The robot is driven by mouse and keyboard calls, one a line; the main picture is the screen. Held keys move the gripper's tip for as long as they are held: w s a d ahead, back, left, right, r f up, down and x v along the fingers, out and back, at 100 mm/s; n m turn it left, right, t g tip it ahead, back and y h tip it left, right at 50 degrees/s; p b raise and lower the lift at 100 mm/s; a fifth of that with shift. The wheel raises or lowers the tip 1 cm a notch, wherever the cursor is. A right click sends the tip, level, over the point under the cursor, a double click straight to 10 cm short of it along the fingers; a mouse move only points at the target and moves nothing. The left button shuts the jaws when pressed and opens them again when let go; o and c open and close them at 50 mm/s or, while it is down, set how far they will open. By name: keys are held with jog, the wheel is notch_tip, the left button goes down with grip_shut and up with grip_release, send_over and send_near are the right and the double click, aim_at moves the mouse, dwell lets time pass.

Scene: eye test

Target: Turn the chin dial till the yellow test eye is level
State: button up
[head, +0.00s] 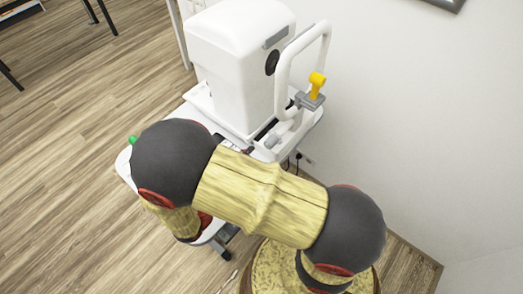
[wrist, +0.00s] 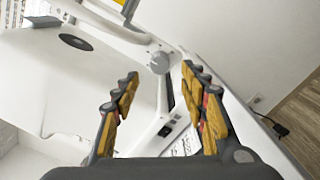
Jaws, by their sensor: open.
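The yellow test eye (head: 317,84) sits on a grey holder (head: 309,101) at the white head-rest frame (head: 287,70) of the eye machine. A bit of yellow also shows at the top edge of the wrist view (wrist: 118,2). A round grey knob, which looks like the chin dial (wrist: 160,62), is at the frame's foot; it also shows in the head view (head: 272,141). My gripper (wrist: 159,75) is open and empty, its fingertips either side of the dial in the picture. I cannot tell whether they touch it. In the head view my arm hides the gripper.
The white eye machine (head: 232,60) stands on a small white table (head: 125,166). A green thing (head: 132,139) is at the table's left edge. A wall (head: 430,120) is close on the right. Wooden floor lies open at left.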

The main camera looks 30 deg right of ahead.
jog(key=shift+v, duration=1.9)
